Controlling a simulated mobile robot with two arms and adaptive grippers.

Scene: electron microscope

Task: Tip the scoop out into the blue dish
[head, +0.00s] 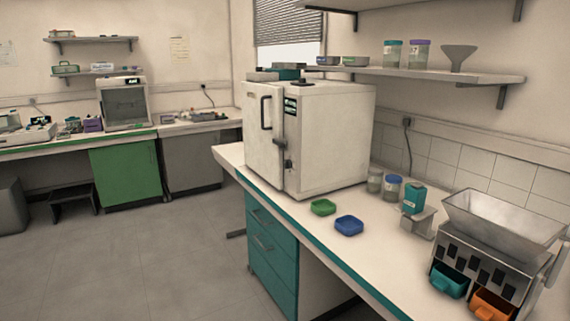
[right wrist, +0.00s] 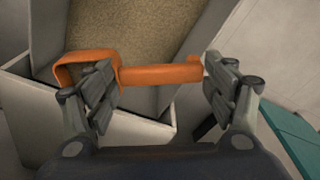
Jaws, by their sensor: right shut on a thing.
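The blue dish (head: 349,225) sits on the white bench, close to the front edge. In the right wrist view my right gripper (right wrist: 162,78) is shut on an orange piece (right wrist: 160,74), which spans between its two fingers. It looks like the orange scoop, with a bent, hollow part at the left; what it holds cannot be seen. Behind it is a light box (right wrist: 130,128) with a tan, grainy surface (right wrist: 150,32). My right gripper does not show in the head view, and my left gripper is in neither view.
A green dish (head: 323,207) stands beside the blue one. A metal hopper unit (head: 500,235) at the right has a teal bin (head: 449,281) and an orange one (head: 492,303) in front. Jars (head: 391,186), a teal bottle (head: 414,199) and a white cabinet (head: 325,140) stand behind.

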